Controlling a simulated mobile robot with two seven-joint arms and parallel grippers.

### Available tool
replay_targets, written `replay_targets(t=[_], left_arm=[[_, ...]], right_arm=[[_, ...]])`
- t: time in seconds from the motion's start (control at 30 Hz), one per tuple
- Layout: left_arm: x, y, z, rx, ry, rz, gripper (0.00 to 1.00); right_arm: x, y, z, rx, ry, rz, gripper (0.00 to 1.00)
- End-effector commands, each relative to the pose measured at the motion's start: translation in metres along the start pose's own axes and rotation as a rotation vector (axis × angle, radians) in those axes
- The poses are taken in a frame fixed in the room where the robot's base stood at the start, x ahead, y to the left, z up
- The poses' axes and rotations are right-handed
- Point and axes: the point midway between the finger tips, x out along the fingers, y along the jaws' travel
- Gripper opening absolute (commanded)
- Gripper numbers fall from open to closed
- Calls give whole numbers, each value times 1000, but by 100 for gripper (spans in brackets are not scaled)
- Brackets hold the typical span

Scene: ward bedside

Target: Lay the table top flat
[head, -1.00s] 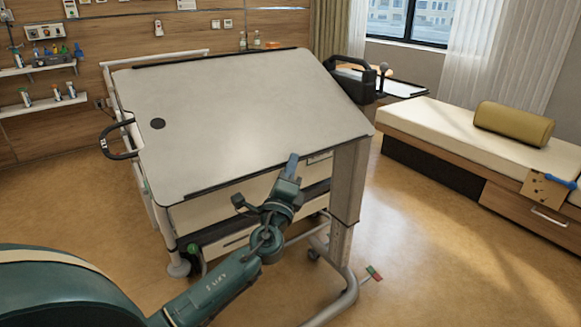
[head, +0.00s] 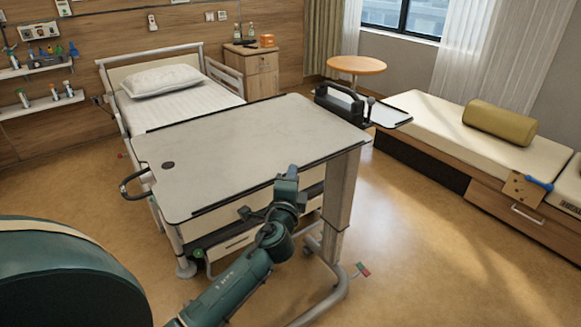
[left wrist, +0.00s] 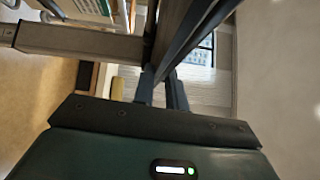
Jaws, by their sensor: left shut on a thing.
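The overbed table top (head: 250,140) is a pale grey board with dark lips along its near and far edges. It looks close to level, though I cannot tell if it is fully flat. My left gripper (head: 288,178) is at the middle of the near edge and is shut on that edge. In the left wrist view the gripper (left wrist: 160,95) closes at a dark bar, and the pale board (left wrist: 285,70) fills the right side. The fingertips' exact contact is hidden in the head view. My right gripper is not in view.
The table's post (head: 342,200) and floor frame stand right of my arm. Behind the table is a bed with a pillow (head: 160,80). A couch (head: 470,145) stands further right.

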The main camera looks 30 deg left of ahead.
Motion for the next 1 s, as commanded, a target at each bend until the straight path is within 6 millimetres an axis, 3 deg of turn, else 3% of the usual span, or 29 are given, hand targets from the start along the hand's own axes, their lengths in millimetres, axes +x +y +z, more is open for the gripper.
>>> replay_targets(t=[0.03,0.1,0.8,0.83,1.0], left_arm=[[1,-14,0,-10,1,4,0],[1,-18,1,-24,1,18,0],[3,-25,2,-57,0,43,0],[3,-25,2,-56,0,43,16],[3,-24,2,-58,0,45,29]], right_arm=[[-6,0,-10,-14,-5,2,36],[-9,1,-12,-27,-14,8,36],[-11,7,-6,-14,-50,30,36],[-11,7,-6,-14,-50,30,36],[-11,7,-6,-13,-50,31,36]])
